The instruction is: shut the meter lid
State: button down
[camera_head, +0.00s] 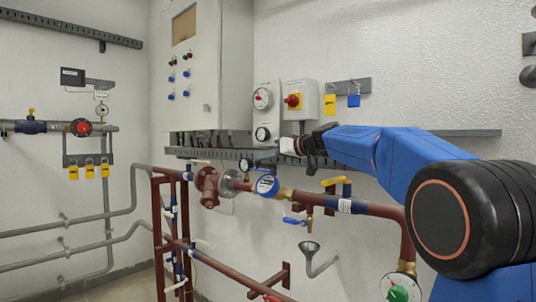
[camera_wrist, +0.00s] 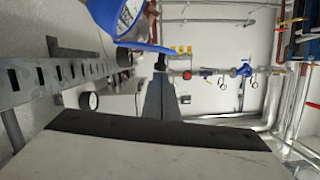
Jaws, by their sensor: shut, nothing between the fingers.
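The meter (camera_head: 266,185) is a round blue-rimmed body with a pale face, set on the brown horizontal pipe in the head view. In the wrist view its pale dial (camera_wrist: 127,14) shows at the top, cut by the frame edge. A thin blue strip (camera_wrist: 148,47), which looks like the lid seen edge-on, stands out beside the dial; the dial is uncovered. My gripper (camera_head: 288,146) is above and slightly right of the meter, apart from it. It is shut and empty. Its pale body with a dark edge fills the bottom of the wrist view (camera_wrist: 155,148).
A small gauge (camera_head: 245,165) stands just left of the meter. A perforated rail (camera_head: 225,154) runs along the wall behind, under the grey cabinet (camera_head: 213,75). A yellow-handled valve (camera_head: 336,181) and a blue-handled valve (camera_head: 294,220) sit to the right.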

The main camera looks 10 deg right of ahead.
jog(key=shift+s+a+f+n+t+h, duration=0.25)
jog(key=shift+a+f+n, duration=0.1)
jog(key=shift+f+n, duration=0.45)
jog(key=shift+s+a+f+n+t+h, duration=0.15)
jog(key=shift+s+a+f+n+h, duration=0.15)
jog(key=shift+f+n, duration=0.4)
jog(key=shift+s+a+f+n+t+h, duration=0.2)
jog(key=shift+a+f+n, duration=0.2)
jog(key=shift+f+n, duration=0.4)
jog(key=shift+f, duration=0.15)
